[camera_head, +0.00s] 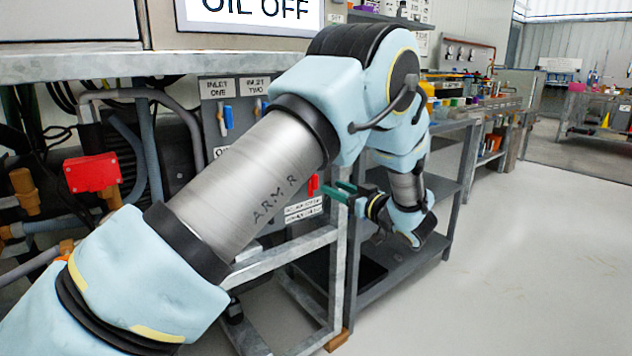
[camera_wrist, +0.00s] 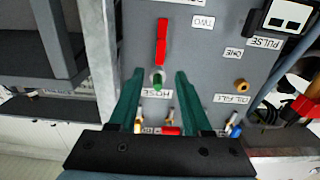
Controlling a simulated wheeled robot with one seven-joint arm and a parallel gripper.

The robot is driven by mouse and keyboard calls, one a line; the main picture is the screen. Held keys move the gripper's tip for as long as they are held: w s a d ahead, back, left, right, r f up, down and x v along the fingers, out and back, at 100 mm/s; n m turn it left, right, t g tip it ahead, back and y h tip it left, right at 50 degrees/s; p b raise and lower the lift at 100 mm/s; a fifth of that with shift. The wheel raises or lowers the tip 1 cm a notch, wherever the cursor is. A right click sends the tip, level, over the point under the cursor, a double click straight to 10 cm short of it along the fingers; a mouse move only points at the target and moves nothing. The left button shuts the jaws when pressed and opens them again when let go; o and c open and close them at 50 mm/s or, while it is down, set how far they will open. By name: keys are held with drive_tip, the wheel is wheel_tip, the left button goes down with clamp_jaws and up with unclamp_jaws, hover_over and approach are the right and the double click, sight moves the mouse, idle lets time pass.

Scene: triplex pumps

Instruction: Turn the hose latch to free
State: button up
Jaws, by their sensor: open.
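My gripper (camera_head: 338,192) reaches toward the grey valve panel (camera_head: 213,140) with its green fingers. In the wrist view my gripper (camera_wrist: 160,72) is open, with one finger on each side and empty space between. A red upright lever (camera_wrist: 162,42) stands on the panel just beyond the fingertips, roughly midway between them. Below it is a small green piece on a round pale mount (camera_wrist: 157,77), above an upside-down label that seems to read HOSE (camera_wrist: 155,93). I cannot tell whether lever and mount are one latch. In the head view a red handle (camera_head: 313,185) shows just left of the fingers.
Blue valve handles (camera_head: 228,114) and a red box (camera_head: 92,173) lie left of my gripper. A metal frame (camera_head: 285,255) and grey shelves (camera_head: 405,265) stand close by my arm. The floor (camera_head: 530,270) to the right is clear.

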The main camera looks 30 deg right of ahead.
drive_tip(key=w+a, duration=0.1)
drive_tip(key=w, duration=0.6)
drive_tip(key=shift+w+a, duration=0.2)
drive_tip(key=shift+w, duration=0.05)
clamp_jaws()
idle(0.3)
